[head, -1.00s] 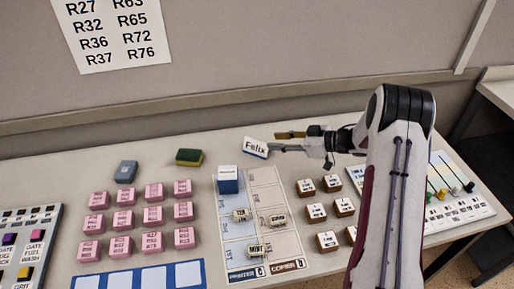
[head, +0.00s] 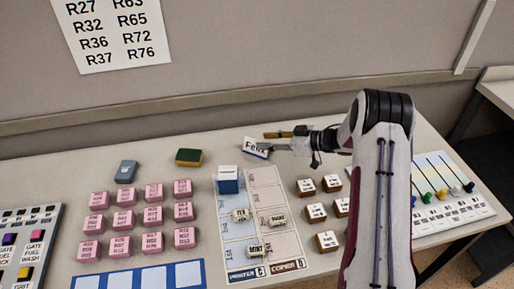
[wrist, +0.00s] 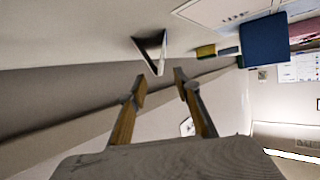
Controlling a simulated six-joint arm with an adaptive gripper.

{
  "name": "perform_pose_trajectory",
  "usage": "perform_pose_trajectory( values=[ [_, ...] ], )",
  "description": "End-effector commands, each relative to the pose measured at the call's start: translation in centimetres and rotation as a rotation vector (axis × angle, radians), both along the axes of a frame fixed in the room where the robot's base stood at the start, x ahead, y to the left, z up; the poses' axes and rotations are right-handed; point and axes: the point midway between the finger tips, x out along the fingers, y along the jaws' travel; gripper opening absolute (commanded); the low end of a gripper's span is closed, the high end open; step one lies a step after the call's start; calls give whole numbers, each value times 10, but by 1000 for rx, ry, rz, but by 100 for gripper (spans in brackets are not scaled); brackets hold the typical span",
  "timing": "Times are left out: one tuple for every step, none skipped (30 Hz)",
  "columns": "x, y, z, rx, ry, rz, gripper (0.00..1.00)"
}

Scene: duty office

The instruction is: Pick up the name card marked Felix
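The white tent-shaped name card marked Felix (head: 254,149) stands on the desk near the back, with dark lettering on its front. In the wrist view the card (wrist: 152,50) shows end-on, as an open triangle just beyond the fingertips. My gripper (head: 267,141) is at the card's right side, one finger overlapping the card's right end in the head view. In the wrist view my gripper (wrist: 160,80) has its two fingers apart with nothing between them. I cannot tell whether a finger touches the card.
A green-yellow sponge (head: 189,157) and a grey-blue block (head: 127,171) lie left of the card. A blue-white box (head: 228,181) stands on the printer and copier board (head: 237,256) in front. Several pink blocks (head: 154,192) and brown-white blocks (head: 315,212) stand nearer. The wall rises behind.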

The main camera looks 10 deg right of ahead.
Motion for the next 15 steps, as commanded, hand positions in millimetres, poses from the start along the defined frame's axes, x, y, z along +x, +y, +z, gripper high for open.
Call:
perform_pose_trajectory(
  values=[
    [4, 4, -3, 0, 0, 1, 32],
    [7, 6, -5, -1, 0, 1, 32],
    [9, 10, -7, 0, 1, 2, 32],
    [10, 12, -8, 0, 1, 2, 32],
    [12, 15, -9, 0, 1, 2, 32],
    [14, 17, -10, -1, 1, 1, 32],
    [15, 18, -10, 0, 0, 0, 32],
    [16, 19, -10, 0, 0, 0, 32],
    [18, 20, -11, 0, 0, -1, 32],
    [18, 21, -11, 0, 0, -1, 32],
    [18, 21, -12, 0, 0, -1, 32],
    [18, 22, -12, 0, 0, -1, 32],
    [19, 22, -12, 0, 0, -1, 32],
    [18, 22, -12, 0, 0, -1, 32],
    [18, 21, -12, 0, 0, -1, 32]
  ],
)
